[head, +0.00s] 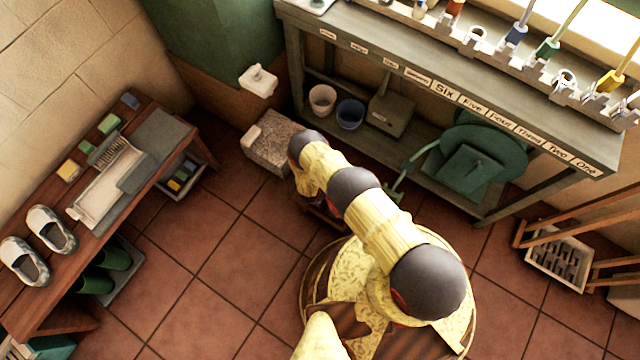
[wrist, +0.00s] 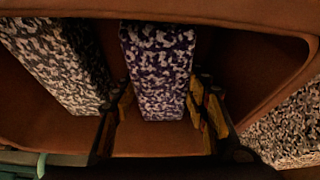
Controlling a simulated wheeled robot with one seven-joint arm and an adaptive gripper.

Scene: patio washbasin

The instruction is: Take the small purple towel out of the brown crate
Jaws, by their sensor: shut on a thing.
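The small purple towel (wrist: 157,60), with a purple and pale mottled pattern, is in the middle of the wrist view. It is inside the brown crate (wrist: 285,60), whose walls and rim surround it. My gripper (wrist: 160,103) has one finger on each side of the towel's near end and is shut on it. I cannot tell whether the towel is clear of the crate's floor. A grey and pale mottled towel (wrist: 62,62) is in the crate to the left, apart from the purple one. In the head view my arm hides the gripper and the towel.
A speckled block (wrist: 292,125) is just outside the crate at right. In the head view, a wooden bench (head: 60,225) with slippers is at left. A grey-green workbench (head: 455,100) spans the back. The tiled floor (head: 215,265) between is clear.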

